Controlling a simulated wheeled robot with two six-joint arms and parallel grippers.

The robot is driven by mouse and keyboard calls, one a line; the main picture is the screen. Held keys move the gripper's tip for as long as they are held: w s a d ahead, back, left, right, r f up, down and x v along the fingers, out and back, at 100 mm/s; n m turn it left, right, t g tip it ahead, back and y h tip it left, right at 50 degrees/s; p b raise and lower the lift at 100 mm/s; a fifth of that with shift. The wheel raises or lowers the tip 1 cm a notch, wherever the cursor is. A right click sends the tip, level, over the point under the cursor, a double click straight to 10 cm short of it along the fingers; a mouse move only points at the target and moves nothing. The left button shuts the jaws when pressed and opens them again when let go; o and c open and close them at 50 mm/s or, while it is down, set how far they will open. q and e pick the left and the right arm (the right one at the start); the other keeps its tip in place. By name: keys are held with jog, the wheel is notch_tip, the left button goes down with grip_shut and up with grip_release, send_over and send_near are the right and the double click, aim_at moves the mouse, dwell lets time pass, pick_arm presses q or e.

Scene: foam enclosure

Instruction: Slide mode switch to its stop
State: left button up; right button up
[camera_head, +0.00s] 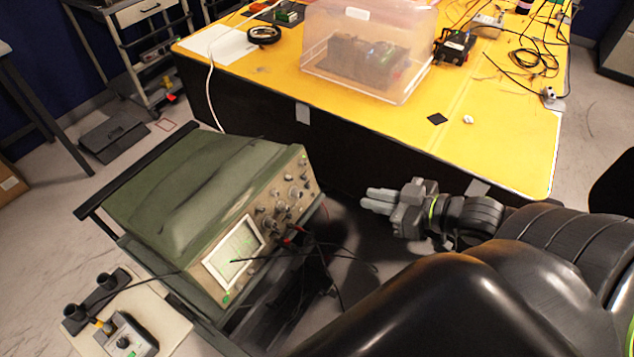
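A green oscilloscope (185,195) with a beige front panel stands on a cart at the left centre. Its lit screen (234,254) faces the lower right, and knobs (283,204) fill the panel's upper part. I cannot pick out the mode switch among these small controls. A small grey box (128,338) with a knob sits at the lower left. My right gripper (364,199) is to the right of the panel, apart from it, pointing left. Its two fingers lie close together with nothing seen between them. My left gripper is out of view.
Black and red leads (310,258) hang from the panel between the oscilloscope and my arm. A yellow-topped table (500,125) stands behind, with a clear plastic bin (345,20) and electronics on it. A black cart rail (140,168) runs along the oscilloscope's far left.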

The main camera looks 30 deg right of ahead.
jog(key=b, duration=0.4)
send_near(309, 186)
jog(key=b+x, duration=0.1)
jog(key=x, duration=0.5)
jog(key=shift+w, duration=0.15)
jog(key=shift+w+a+f, duration=0.25)
jog(key=shift+w, duration=0.35)
grip_shut()
